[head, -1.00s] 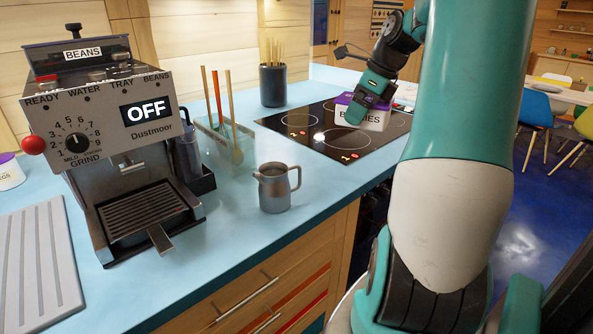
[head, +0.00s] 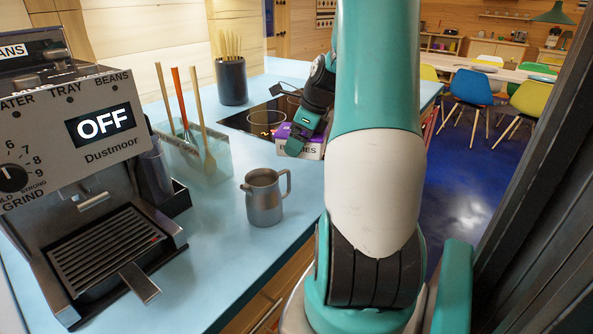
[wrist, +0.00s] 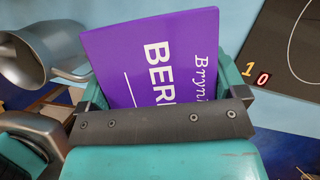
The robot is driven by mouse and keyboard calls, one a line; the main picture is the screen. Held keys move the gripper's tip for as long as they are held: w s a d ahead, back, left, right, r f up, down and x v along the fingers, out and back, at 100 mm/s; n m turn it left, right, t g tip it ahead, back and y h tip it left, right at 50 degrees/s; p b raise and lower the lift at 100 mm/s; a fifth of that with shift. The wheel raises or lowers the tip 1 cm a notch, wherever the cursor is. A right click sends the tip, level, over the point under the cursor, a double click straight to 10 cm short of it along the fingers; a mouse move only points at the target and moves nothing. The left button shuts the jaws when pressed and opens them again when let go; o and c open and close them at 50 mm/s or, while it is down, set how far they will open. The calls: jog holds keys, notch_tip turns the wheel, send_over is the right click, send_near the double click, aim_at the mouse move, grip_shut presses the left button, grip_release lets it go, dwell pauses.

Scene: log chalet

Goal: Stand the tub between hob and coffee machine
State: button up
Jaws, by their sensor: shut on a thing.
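The tub (head: 313,151) is a white box with a purple lid; its front label is partly hidden. My gripper (head: 298,140) is shut on it from above, in front of the hob (head: 263,120). In the wrist view the purple lid (wrist: 140,55), lettered "BER…", sits between my jaws. The hob's corner (wrist: 285,50) is right of the tub there. The coffee machine (head: 90,190), reading "OFF", stands at the left of the head view. Whether the tub touches the counter cannot be told.
A metal jug (head: 264,197) stands on the blue counter (head: 215,255) between coffee machine and tub; it shows close left of the tub in the wrist view (wrist: 30,55). A clear utensil holder (head: 205,160) and a dark pot (head: 231,82) stand behind.

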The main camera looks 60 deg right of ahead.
aim_at(293, 178)
notch_tip(293, 178, down, 8)
jog(key=shift+f, duration=0.1)
dwell(0.4)
jog(key=o, duration=1)
jog(key=shift+f, duration=0.1)
jog(key=v, duration=1.2)
jog(key=w+a+r+n+y, duration=0.1)
jog(key=w+a+n, duration=0.2)
jog(key=a+n, duration=0.4)
jog(key=w+a+r+n+g, duration=0.1)
jog(key=w+a+n, duration=0.25)
jog(key=a, duration=0.55)
jog(key=w+a+r+n+y, duration=0.1)
jog(key=w+a+r+n, duration=0.1)
jog(key=a+n, duration=0.5)
jog(key=s+a+n+g, duration=0.1)
jog(key=s+a+n, duration=0.3)
jog(key=a+n, duration=0.3)
jog(key=s+a+n+g, duration=0.1)
jog(key=s+a+n, duration=0.4)
jog(key=a+n, duration=0.3)
jog(key=s+a+r+n+g+y+p, duration=0.1)
jog(key=s+a+n, duration=0.3)
jog(key=a+n, duration=0.3)
jog(key=shift+s+a+r+n, duration=0.1)
jog(key=shift+s+a+n, duration=0.1)
jog(key=shift+a, duration=0.3)
jog(key=shift+s+a+n, duration=0.1)
jog(key=shift+s+a, duration=0.05)
jog(key=shift+a, duration=0.3)
